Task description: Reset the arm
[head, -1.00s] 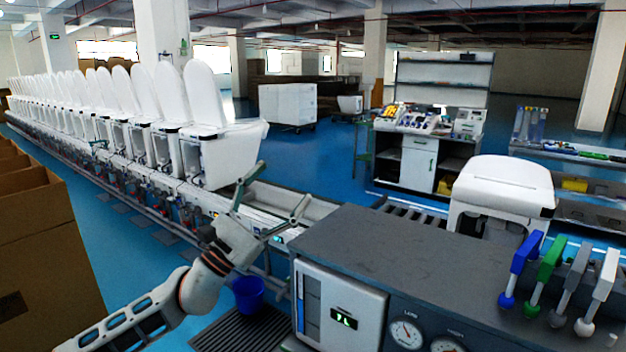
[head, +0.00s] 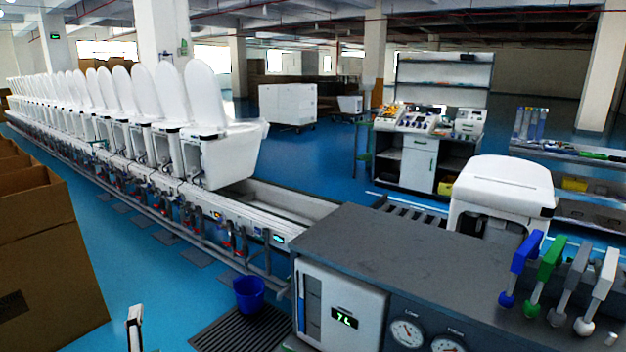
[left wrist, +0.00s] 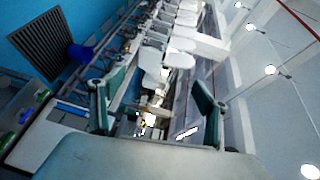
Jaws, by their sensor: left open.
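My left gripper (left wrist: 153,105) shows in the left wrist view, with its two green-and-dark fingers spread wide apart and nothing between them. In the head view only a small white and dark piece, likely of my left arm or gripper, shows at the bottom edge left of centre; the rest is out of frame. My right arm and gripper are in neither view.
A row of white toilets (head: 225,150) stands on the line at the left. A grey counter (head: 400,250) with a gauge panel and coloured levers is at right front. A cardboard box (head: 50,260) is at left. A blue bucket (head: 249,294) stands on the floor between them.

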